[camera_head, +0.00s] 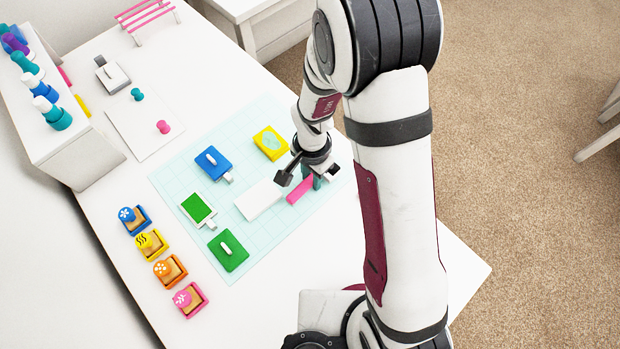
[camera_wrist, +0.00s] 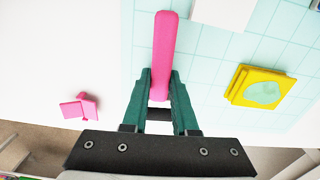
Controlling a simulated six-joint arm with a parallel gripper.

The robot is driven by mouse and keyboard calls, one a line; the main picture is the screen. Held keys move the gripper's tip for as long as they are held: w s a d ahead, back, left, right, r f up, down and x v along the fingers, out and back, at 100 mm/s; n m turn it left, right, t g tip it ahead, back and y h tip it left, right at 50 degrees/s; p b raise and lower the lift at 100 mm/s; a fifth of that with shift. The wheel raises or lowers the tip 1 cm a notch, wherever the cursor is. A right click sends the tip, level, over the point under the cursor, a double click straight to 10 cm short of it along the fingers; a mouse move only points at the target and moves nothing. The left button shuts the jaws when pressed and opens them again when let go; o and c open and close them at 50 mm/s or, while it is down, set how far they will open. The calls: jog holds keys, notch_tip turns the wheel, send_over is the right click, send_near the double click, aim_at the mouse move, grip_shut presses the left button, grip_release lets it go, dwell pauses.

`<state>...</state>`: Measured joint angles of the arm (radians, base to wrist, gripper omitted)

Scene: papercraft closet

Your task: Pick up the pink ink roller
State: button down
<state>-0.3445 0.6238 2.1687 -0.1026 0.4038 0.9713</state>
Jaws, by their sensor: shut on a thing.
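The pink ink roller (camera_head: 300,190) shows in the head view as a pink bar at the edge of the grid mat, beside a white card. In the wrist view the long pink roller (camera_wrist: 163,45) runs up from between my fingers. My gripper (camera_wrist: 160,95), with dark teal fingers, is shut on its near end. In the head view my gripper (camera_head: 316,181) is at the right end of the roller, partly hidden by my wrist. I cannot tell whether the roller is touching the mat.
The white card (camera_head: 259,200) lies close by on the mat (camera_head: 284,225). A yellow pad (camera_head: 271,143), blue pad (camera_head: 213,162) and green pads are around it. A small pink object (camera_wrist: 80,106) lies on bare table. Several stamps stand at the left.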

dwell(0.3)
notch_tip(320, 180, up, 4)
jog(key=shift+d+r, duration=0.1)
jog(key=shift+r, duration=0.15)
jog(key=s+d+r, duration=0.2)
jog(key=d+r, duration=0.4)
jog(key=d, duration=0.5)
jog(key=shift+s+d+r, duration=0.15)
jog(key=shift+r, duration=0.1)
jog(key=c, duration=1.4)
grip_release()
grip_shut()
